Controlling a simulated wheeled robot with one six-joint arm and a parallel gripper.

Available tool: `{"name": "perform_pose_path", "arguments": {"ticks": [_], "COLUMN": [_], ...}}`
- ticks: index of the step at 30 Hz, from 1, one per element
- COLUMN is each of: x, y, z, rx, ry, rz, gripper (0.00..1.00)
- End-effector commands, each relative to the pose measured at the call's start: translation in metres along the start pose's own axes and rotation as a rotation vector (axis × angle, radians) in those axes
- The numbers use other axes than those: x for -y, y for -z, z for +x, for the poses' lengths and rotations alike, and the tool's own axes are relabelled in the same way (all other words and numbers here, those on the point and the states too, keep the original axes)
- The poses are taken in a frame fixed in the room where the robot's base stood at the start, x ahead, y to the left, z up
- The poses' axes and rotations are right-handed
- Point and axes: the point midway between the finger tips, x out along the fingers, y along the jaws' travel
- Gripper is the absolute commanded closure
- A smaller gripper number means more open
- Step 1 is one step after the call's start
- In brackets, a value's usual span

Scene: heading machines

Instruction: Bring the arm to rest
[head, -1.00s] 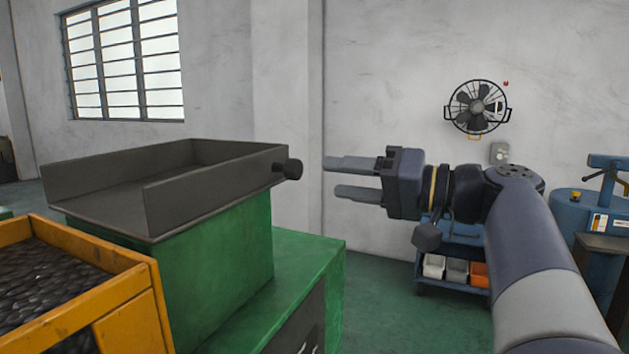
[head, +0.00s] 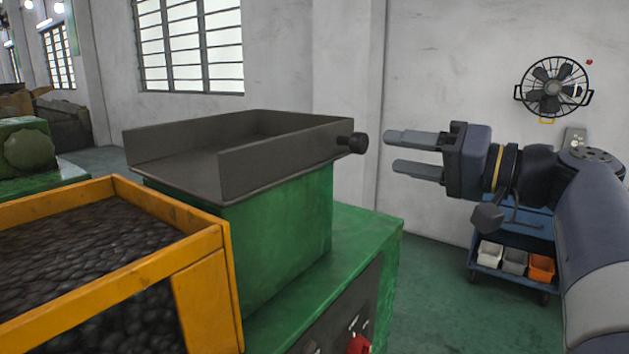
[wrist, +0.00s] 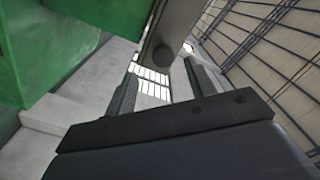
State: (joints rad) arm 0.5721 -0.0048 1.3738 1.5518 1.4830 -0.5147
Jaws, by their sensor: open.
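My gripper (head: 415,153) is open and empty in the head view, its two flat fingers pointing left. My arm reaches in from the right edge. The fingertips are just right of the dark knob (head: 352,143) on the grey metal tray (head: 290,155) that tops a green machine (head: 285,240); a small gap shows between them in the picture. In the wrist view my gripper (wrist: 158,80) has its fingers apart with nothing held, and the knob (wrist: 164,56) shows beyond and between them.
A yellow-framed bin (head: 205,290) full of small dark pieces stands at the front left. A blue cart (head: 515,250) with small bins stands behind my arm. A fan (head: 553,87) hangs on the wall. Green floor (head: 435,300) is clear right of the machine.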

Motion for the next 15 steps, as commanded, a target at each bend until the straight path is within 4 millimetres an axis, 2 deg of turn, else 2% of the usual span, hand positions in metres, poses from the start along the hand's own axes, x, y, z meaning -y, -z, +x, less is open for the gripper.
{"name": "perform_pose_path", "arguments": {"ticks": [9,15], "x": [0.002,0.002], "y": [0.001,0.001], "z": [0.047,0.069], "rx": [0.003,0.002], "ry": [0.003,0.002], "rz": [0.0,-0.001], "gripper": [0.48,0.48]}}
